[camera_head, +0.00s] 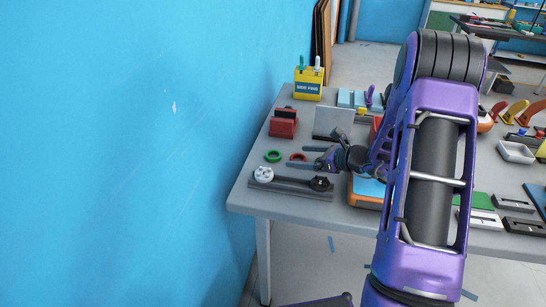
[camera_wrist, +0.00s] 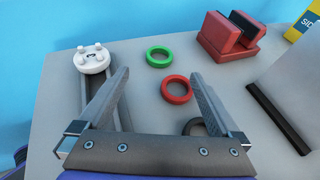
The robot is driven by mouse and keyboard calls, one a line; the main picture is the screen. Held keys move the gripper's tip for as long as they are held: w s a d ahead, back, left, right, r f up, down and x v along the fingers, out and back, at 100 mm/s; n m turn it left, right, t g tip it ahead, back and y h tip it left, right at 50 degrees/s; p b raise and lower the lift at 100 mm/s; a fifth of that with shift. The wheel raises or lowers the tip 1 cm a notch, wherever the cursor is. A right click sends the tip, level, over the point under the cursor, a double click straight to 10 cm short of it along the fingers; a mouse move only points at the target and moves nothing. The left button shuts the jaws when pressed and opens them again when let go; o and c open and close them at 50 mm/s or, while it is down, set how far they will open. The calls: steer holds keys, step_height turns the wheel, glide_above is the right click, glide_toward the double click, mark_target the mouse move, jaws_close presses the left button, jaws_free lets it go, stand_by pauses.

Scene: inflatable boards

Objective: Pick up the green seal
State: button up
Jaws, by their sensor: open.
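The green seal (camera_wrist: 159,57) is a small ring lying flat on the grey table, in the upper middle of the wrist view. In the head view the green seal (camera_head: 273,156) is near the table's left edge. A red ring (camera_wrist: 177,89) lies close to it, nearer to me; in the head view the red ring (camera_head: 298,157) is to its right. My gripper (camera_wrist: 160,80) is open and empty, its fingers pointing toward the rings. In the head view my gripper (camera_head: 303,157) is just right of the green seal. The fingers appear above the table; I cannot tell their exact height.
A dark bar with a white knob (camera_wrist: 92,59) lies left of the rings. A red block holder (camera_head: 284,122) and yellow box (camera_head: 308,84) stand behind. A grey upright plate (camera_head: 333,121) is at right. The blue wall (camera_head: 150,130) borders the table's left.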

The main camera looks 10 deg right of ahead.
mark_target(269, 154)
steer(key=x, duration=0.9)
steer(key=c, duration=1.4)
